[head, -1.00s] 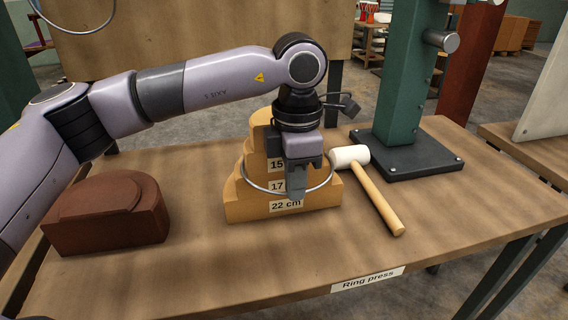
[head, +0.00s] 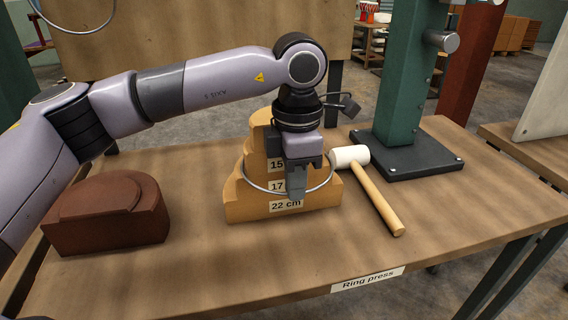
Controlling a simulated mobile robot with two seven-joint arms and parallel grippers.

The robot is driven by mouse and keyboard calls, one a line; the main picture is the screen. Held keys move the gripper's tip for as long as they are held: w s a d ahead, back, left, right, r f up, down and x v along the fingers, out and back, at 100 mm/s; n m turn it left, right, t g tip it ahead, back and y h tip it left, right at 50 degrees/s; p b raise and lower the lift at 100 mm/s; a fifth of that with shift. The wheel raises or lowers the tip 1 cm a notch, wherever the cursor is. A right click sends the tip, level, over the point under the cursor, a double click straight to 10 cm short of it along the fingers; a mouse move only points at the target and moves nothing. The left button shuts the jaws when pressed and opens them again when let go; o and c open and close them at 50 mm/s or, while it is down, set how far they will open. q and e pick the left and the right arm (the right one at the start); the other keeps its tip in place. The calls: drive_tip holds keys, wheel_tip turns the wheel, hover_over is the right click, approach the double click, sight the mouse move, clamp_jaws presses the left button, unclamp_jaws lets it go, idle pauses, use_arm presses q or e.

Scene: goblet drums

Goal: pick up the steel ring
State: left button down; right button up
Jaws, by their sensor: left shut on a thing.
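The steel ring (head: 262,187) is a thin grey hoop around the stepped wooden block (head: 243,208), at about the level of the 17 label. My left gripper (head: 297,194) points down at the front of the block and is shut on the near side of the ring. The fingers hide a short stretch of the ring and part of the labels. The far side of the ring is hidden behind the block's upper steps. My right gripper is not in view.
A white-headed mallet (head: 378,198) lies just right of the block. A green press column (head: 402,85) on a dark base plate (head: 412,160) stands behind it. A brown rounded block (head: 108,220) sits at left. The table front (head: 240,285) is clear.

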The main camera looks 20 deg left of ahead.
use_arm(q)
drive_tip(key=shift+r, duration=0.1)
idle(0.3)
drive_tip(key=shift+r+p, duration=0.35)
drive_tip(key=shift+r, duration=0.05)
wheel_tip(320, 180, up, 20)
drive_tip(key=p, duration=0.2)
drive_tip(key=shift+f+p, duration=0.2)
drive_tip(key=shift+p, duration=0.2)
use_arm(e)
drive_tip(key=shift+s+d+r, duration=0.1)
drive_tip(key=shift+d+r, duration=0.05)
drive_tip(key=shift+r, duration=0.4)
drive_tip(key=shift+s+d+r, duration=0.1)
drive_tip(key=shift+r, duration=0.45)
use_arm(q)
drive_tip(key=s+d+b, duration=0.2)
drive_tip(key=s+d, duration=0.3)
drive_tip(key=s, duration=0.3)
drive_tip(key=shift+s+d, duration=0.15)
drive_tip(key=shift+d, duration=0.15)
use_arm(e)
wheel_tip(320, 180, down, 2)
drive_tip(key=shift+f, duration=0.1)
